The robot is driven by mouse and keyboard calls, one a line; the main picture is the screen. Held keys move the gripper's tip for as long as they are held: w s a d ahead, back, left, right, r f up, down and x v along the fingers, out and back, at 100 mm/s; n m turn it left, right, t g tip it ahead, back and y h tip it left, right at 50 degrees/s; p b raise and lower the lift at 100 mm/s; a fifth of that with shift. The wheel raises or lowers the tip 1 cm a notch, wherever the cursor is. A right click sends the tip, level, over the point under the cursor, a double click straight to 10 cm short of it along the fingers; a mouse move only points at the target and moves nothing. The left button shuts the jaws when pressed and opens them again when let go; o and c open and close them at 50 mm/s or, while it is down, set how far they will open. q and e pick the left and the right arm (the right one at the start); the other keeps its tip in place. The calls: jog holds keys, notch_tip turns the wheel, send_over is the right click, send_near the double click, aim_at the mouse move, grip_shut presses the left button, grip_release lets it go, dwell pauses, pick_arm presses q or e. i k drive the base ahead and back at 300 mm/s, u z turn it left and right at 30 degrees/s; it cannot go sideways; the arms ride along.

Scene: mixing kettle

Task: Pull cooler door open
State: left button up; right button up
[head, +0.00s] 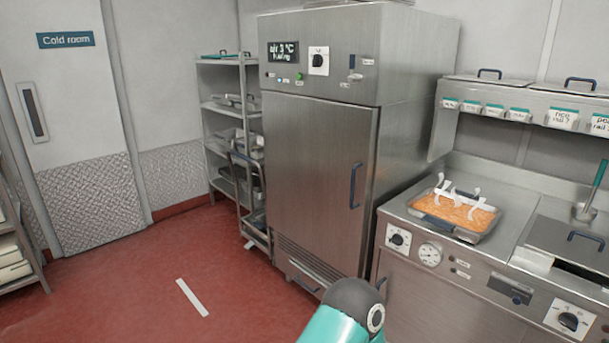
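The cooler (320,170) is a tall stainless steel cabinet in the middle of the head view. Its door (315,190) appears shut. A dark blue vertical handle (355,185) is on the door's right side. Above the door is a control panel (318,55) with a lit display, a dial and small buttons. Part of my own teal and dark grey arm shows at the bottom centre, in front of the cooler's base. Neither gripper is visible in the head view.
A counter (400,215) with a tray of orange food (460,210), dials and an overhead shelf (520,95) stands right of the cooler. A wheeled rack (225,105) stands to its left. The red floor (150,290) is open at the left, before the cold room door (65,120).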

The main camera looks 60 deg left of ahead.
aim_at(318, 154)
jog(key=z, duration=1.05)
jog(key=i, duration=0.15)
jog(key=u, duration=2.7)
jog(key=k, duration=0.75)
jog(key=u, duration=0.3)
jog(key=i, duration=1.2)
jog(key=u, duration=0.75)
jog(key=i, duration=0.65)
jog(key=u, duration=0.15)
